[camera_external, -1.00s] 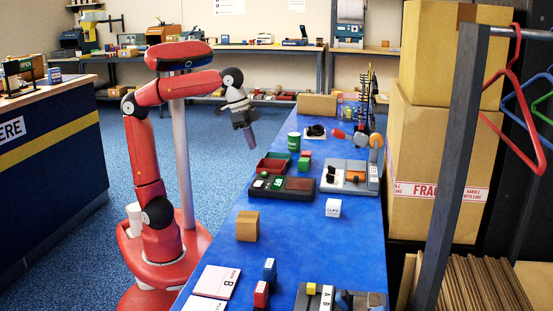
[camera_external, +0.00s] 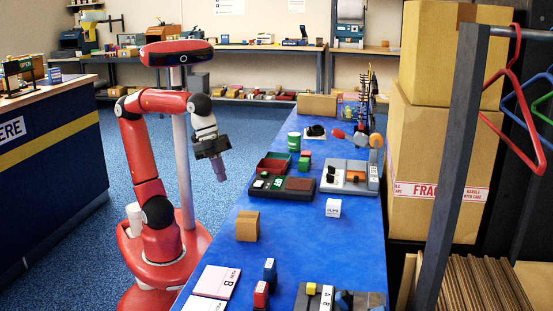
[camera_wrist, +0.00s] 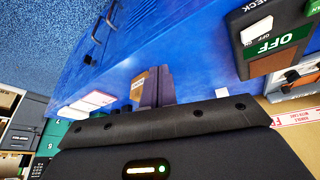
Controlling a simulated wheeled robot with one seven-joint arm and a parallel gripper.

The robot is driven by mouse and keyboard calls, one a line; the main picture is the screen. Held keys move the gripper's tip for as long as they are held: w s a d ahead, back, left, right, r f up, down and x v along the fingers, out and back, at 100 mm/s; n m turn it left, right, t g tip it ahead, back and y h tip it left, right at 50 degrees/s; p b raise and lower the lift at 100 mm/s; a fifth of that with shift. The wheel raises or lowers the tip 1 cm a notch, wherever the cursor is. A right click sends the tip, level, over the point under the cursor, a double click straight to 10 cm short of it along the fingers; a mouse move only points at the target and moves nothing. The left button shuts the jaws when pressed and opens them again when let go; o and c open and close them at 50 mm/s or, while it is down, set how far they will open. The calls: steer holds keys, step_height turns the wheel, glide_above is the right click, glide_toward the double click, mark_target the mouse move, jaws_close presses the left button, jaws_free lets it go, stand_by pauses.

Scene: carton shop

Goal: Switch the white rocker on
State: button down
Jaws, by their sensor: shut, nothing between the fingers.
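A dark switch panel (camera_external: 272,194) lies on the blue bench, with a small white part (camera_external: 264,174) and a green part (camera_external: 278,183) on it. In the wrist view a dark panel (camera_wrist: 239,20) at the upper right carries a small white piece (camera_wrist: 249,36) with ON and OFF lettering, likely the white rocker, beside a green OFF label (camera_wrist: 278,45). Its tilt is too small to read. My gripper (camera_external: 220,175) is shut and empty, pointing down left of the bench edge, apart from the panel. Its fingers (camera_wrist: 157,86) also show in the wrist view.
A brown box (camera_external: 247,226) and a white cube (camera_external: 333,208) stand nearer. Bare blue bench (camera_external: 290,240) lies between.

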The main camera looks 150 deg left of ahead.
steer(key=d+f+m, duration=0.3)
steer(key=d+f, duration=0.4)
steer(key=d, duration=0.3)
step_height(320, 180, up, 16)
steer(key=f+n+g+b, duration=0.1)
steer(key=n+g+b, duration=0.15)
steer(key=n, duration=0.55)
glide_above(258, 184)
steer(key=s+d, duration=0.2)
steer(key=s, duration=0.2)
steer(key=shift+t+y, duration=0.4)
steer(key=shift+t, duration=0.05)
steer(key=b+x, duration=0.2)
steer(key=x, duration=1)
steer(key=shift+s+d+f, duration=0.15)
steer(key=shift+f+b, duration=0.3)
steer(key=shift+f, duration=0.3)
